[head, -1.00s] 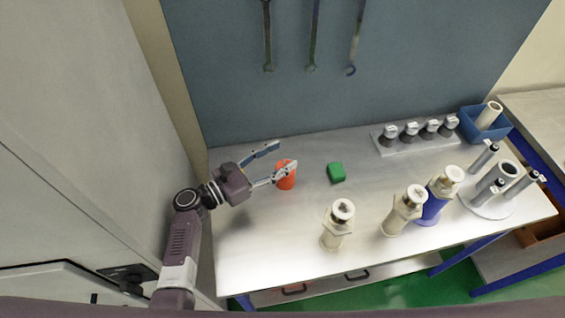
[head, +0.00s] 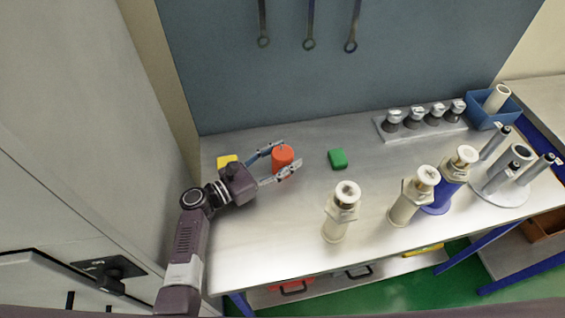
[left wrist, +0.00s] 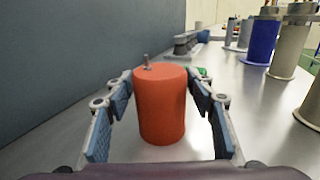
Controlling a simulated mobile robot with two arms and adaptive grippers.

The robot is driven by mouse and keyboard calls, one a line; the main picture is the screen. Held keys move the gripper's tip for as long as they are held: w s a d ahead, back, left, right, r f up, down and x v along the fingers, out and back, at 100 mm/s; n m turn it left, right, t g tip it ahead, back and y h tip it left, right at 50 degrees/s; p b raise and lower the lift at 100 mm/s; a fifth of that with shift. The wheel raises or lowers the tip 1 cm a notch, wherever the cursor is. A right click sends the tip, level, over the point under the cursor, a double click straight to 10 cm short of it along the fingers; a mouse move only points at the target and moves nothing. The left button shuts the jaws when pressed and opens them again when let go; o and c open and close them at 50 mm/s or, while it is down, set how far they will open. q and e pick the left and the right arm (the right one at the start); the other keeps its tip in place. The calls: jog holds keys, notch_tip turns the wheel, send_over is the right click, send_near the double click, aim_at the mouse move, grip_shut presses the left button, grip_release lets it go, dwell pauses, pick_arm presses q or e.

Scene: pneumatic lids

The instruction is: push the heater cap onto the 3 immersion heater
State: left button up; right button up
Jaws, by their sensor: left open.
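An orange-red cylinder (head: 283,160) with a small metal pin on its top stands on the metal bench. My left gripper (head: 286,156) is open, with one finger on each side of it. In the left wrist view the cylinder (left wrist: 162,110) is upright between the blue finger pads, with slim gaps showing. I cannot tell which object is the heater cap. My right gripper is out of view.
A green block (head: 338,159) lies right of the orange cylinder, and a yellow one (head: 228,161) behind my gripper. A rack of several dark-based fittings (head: 430,133), a blue bin (head: 494,119) and a round stand of grey tubes (head: 497,196) are on the right. The front-left bench is clear.

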pick_arm(q)
jog(key=b+x, duration=0.1)
jog(key=x, duration=0.3)
jog(key=shift+w+d+f, duration=0.1)
jog(key=shift+w+d, duration=0.05)
jog(key=shift+w+d+b, duration=0.25)
jog(key=shift+d+b, duration=0.05)
jog(key=shift+c, duration=1.1)
jog(key=c, duration=0.7)
jog(key=shift+c, duration=1.1)
grip_shut()
